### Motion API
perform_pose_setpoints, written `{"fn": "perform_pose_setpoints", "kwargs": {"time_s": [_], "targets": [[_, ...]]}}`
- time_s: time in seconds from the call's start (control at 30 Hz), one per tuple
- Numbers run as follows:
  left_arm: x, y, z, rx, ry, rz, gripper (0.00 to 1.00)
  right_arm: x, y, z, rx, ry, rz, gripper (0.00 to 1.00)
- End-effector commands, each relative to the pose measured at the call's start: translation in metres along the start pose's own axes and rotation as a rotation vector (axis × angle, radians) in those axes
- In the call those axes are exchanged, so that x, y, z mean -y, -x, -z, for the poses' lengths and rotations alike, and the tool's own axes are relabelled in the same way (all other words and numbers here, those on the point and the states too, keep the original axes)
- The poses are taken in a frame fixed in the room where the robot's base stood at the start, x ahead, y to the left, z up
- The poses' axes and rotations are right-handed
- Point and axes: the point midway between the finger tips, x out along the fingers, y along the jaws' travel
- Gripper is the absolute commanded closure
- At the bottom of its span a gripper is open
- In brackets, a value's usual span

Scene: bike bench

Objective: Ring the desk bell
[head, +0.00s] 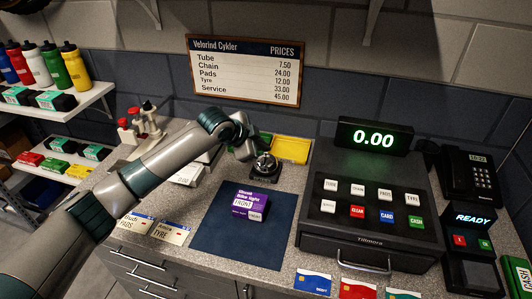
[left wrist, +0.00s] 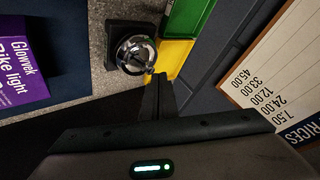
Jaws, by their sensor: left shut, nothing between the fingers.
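The desk bell (head: 264,166) is a shiny metal dome on a dark square base, standing on the counter behind the blue mat. It also shows in the left wrist view (left wrist: 132,54). My left gripper (head: 246,153) is shut and empty, close to the bell at its upper left in the head view. In the left wrist view the fingertips (left wrist: 160,82) appear close beside the dome; I cannot tell whether they touch it. My right gripper is in neither view.
A purple bike light box (head: 257,203) lies on the blue mat (head: 215,240). A yellow tray (head: 291,149) and a green tray sit behind the bell. The cash register (head: 365,240) stands to the right. Loose cards (head: 313,282) lie along the front edge.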

Motion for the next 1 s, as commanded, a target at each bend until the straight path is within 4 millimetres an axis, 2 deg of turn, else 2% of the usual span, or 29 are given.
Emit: {"fn": "perform_pose_setpoints", "kwargs": {"time_s": [0.7, 1.0], "targets": [[-0.003, -0.004, -0.003, 0.0, 0.0, 0.0, 1.0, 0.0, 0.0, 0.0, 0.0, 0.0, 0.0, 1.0], [0.003, 0.004, 0.003, 0.0, 0.0, 0.0, 1.0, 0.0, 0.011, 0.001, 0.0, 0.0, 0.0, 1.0]]}}
